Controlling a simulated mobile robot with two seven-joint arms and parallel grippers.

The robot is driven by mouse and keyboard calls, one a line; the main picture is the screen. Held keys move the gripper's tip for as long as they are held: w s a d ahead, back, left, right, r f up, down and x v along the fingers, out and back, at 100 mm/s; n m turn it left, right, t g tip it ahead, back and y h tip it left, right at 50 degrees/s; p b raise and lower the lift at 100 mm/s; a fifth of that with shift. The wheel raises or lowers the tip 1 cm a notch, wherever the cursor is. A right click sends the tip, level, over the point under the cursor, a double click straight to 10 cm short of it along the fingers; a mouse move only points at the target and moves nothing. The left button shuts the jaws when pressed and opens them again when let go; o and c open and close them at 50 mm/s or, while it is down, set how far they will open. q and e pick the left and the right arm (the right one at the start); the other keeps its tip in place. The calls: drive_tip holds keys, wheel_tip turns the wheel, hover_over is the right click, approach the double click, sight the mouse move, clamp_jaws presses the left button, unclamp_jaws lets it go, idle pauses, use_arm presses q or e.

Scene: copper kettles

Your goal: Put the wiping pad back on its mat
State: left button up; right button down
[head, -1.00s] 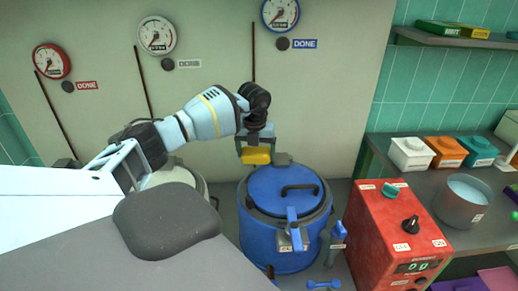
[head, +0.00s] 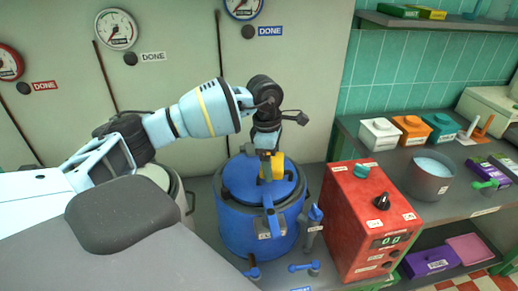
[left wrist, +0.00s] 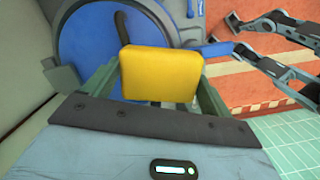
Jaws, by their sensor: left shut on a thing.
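The wiping pad is a yellow block (head: 278,166) held in my left gripper (head: 269,157). In the left wrist view the pad (left wrist: 161,73) fills the space between the two fingers, which are shut on it. In the head view the pad hangs over the lid of the blue kettle (head: 240,178); I cannot tell whether it touches. My right gripper is not in the head view.
A red control box (head: 350,225) stands right of the kettle. The counter beyond holds white, orange and teal boxes and a grey pot (head: 430,178). A purple box (head: 428,262) sits beside the pink sheet. Jointed grey links (left wrist: 275,68) show in the left wrist view.

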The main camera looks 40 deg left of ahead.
use_arm(q)
drive_tip(key=s+d+r+m+g, duration=0.1)
drive_tip(key=s+d+m, duration=0.3)
drive_tip(key=d+m, duration=0.3)
drive_tip(key=s+d+r+m+g+y, duration=0.1)
drive_tip(key=s+d+m, duration=0.3)
drive_tip(key=m, duration=1.2)
drive_tip(key=d, duration=0.3)
drive_tip(key=shift+s+r, duration=0.15)
drive_tip(key=shift+r, duration=0.2)
drive_tip(key=shift+a, duration=0.1)
